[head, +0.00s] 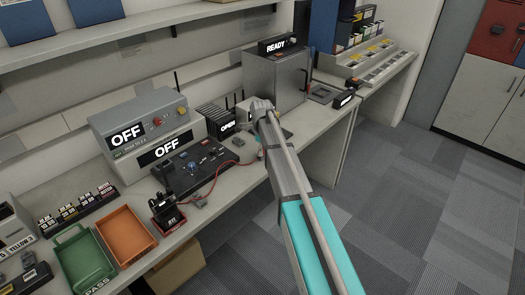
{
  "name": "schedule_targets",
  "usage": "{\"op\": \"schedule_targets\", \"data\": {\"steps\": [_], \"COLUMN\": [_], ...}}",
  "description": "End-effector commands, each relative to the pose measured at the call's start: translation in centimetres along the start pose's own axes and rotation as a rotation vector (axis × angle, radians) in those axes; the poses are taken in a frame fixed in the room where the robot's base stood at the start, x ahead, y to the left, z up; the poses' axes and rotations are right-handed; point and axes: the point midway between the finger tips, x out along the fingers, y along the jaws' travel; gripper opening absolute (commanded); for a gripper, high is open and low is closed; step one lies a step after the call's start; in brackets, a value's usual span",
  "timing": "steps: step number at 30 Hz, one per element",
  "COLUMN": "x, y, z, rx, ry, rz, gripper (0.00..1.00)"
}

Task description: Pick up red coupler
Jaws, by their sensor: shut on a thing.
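My arm reaches from the lower right over the workbench (225,185). My gripper (259,137) is at its far end, low over the bench near the OPEN sign (228,127). The wrist mostly hides the jaws. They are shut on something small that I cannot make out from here. I cannot pick out a red coupler for certain. A small red spot (238,142) shows left of the gripper, too small to name. A red cable (222,166) curves from the dark panel (194,165) towards the area below the gripper.
Grey boxes marked OFF (140,122) stand left. A green tray (82,262) and an orange tray (127,238) are at the front left. A grey cabinet (273,80) with a READY sign (277,44) stands behind my arm. The carpeted floor (420,200) to the right is clear.

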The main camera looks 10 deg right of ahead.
Motion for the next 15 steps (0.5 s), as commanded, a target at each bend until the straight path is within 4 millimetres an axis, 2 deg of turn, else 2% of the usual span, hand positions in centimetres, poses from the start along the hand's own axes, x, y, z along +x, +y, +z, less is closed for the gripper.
{"op": "schedule_targets", "data": {"steps": [13,15], "x": [-3.3,-4.0], "y": [0.0,0.7], "z": [0.0,0.0], "rx": [0.000,0.000], "ry": [0.000,0.000], "rz": [0.000,0.000], "gripper": [0.00,0.00]}}
